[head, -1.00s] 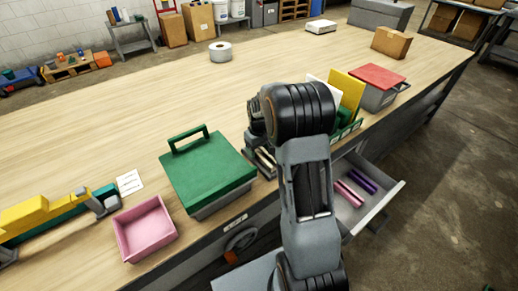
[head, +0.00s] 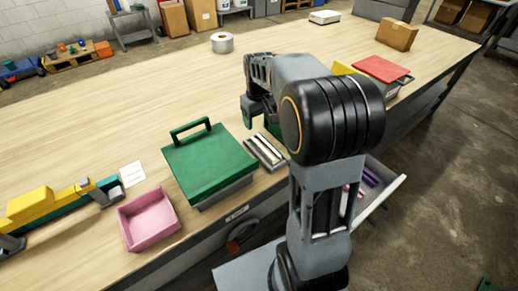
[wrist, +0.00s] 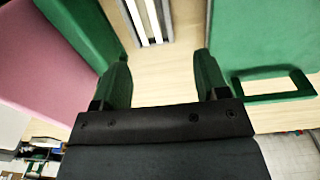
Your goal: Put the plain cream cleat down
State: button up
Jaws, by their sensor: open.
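My gripper (head: 260,112) is open and empty above the bench. In the wrist view its two green fingertips (wrist: 165,75) stand apart with only bare wood between them. A small grey tray (head: 280,166) sits on the bench between the green-lidded box and my arm. It holds a few pale strips (head: 264,150), which also show at the top of the wrist view (wrist: 151,20), just beyond the fingertips. They look like cleats lying side by side, apart from my gripper. I cannot tell which one is the plain cream cleat.
The green-lidded box (head: 207,163) with a raised handle is left of the tray, with a pink bin (head: 147,218) farther left. A red-lidded box (head: 382,69) is at right. My arm partly hides an open drawer (head: 385,190) with purple pieces. The bench's far side is mostly clear.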

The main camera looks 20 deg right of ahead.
jog(key=shift+m+t, duration=0.4)
jog(key=shift+t, duration=0.4)
jog(key=s+a, duration=0.1)
jog(key=s, duration=0.2)
jog(key=s+a+r, duration=0.1)
jog(key=s+a, duration=0.1)
jog(key=s, duration=0.1)
jog(key=s+a+r, duration=0.1)
jog(key=s+a, duration=0.1)
jog(key=s, duration=0.2)
jog(key=shift+a, duration=0.25)
jog(key=s+a+f+m+t, duration=0.1)
jog(key=s+a+f, duration=0.1)
jog(key=s, duration=0.5)
jog(key=shift+s+a+f, duration=0.15)
jog(key=shift+s+a, duration=0.15)
